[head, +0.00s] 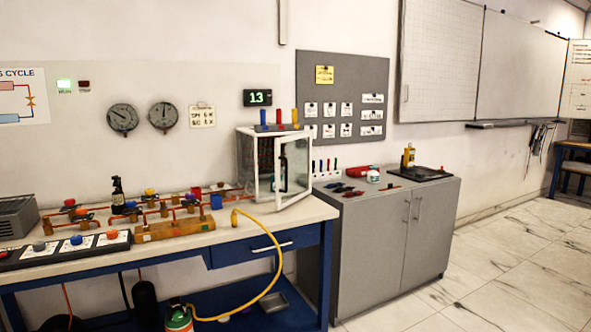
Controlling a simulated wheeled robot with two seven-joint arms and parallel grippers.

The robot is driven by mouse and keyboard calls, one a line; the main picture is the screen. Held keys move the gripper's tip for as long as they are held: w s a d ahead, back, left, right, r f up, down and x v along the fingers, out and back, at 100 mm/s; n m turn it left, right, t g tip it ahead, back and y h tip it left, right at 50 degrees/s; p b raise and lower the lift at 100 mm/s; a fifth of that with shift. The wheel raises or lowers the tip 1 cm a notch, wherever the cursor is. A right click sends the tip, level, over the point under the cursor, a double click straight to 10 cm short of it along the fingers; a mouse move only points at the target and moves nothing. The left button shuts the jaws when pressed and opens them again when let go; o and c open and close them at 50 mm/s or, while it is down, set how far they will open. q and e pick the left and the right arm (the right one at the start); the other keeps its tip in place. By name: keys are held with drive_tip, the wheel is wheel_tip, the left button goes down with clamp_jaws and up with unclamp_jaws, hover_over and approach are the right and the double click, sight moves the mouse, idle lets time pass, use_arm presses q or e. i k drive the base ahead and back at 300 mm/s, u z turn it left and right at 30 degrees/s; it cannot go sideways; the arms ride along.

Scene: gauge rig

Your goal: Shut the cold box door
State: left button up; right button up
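The cold box (256,164) is a white cabinet at the right end of the workbench, against the wall. Its glass-paned, white-framed door (294,166) stands open, swung out toward the front right. A light-coloured item shows through the door's glass, and the dark inside of the box shows to its left. Neither of my grippers shows in the head view.
A grey cabinet (385,242) stands right of the bench. The tiled floor (490,270) on the right is clear.

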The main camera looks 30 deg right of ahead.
sight(279, 206)
drive_tip(key=z, duration=0.5)
drive_tip(key=i, duration=2)
drive_tip(key=u, duration=0.35)
